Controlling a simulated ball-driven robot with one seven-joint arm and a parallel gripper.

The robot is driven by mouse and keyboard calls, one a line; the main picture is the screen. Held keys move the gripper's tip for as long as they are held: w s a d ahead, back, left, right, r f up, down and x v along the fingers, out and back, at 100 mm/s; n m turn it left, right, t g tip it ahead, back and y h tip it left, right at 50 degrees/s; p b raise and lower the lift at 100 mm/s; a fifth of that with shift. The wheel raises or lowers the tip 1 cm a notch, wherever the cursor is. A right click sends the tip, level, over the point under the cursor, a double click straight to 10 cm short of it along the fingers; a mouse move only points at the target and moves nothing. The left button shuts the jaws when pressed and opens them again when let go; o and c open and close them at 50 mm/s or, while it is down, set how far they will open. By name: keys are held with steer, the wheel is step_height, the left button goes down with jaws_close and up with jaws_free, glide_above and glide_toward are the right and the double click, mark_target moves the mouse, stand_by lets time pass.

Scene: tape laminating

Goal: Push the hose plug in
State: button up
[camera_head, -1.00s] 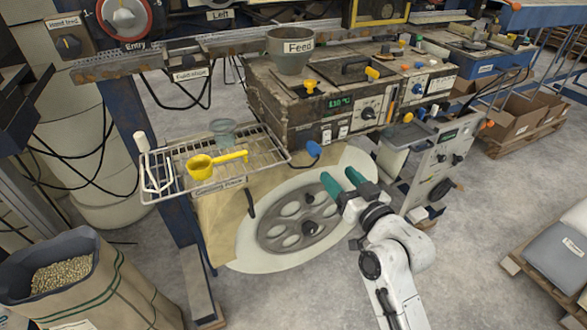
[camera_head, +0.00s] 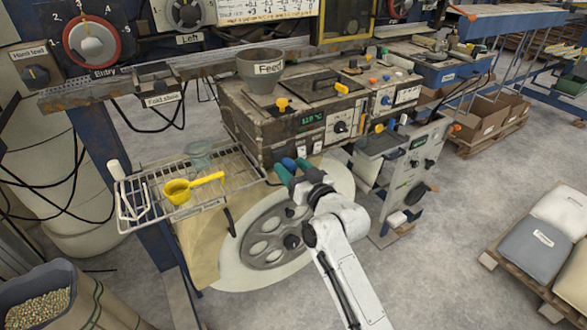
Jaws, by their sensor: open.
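A blue plug-like piece (camera_head: 289,163) shows at the lower front edge of the feed machine (camera_head: 262,128). I take it to be the hose plug; how deep it sits cannot be told. My gripper (camera_head: 291,168) has green fingers and is open, with its fingertips right at the blue piece. The piece shows between or just behind the fingertips; I cannot tell if they touch it. The socket is not clearly visible. A dark hose end (camera_head: 230,222) hangs below the rack on the left.
A wire rack (camera_head: 150,212) with a yellow ladle (camera_head: 180,191) and a clear cup stands left of my gripper. A control cabinet (camera_head: 410,170) stands to the right.

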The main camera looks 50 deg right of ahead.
jaws_close()
stand_by(0.5)
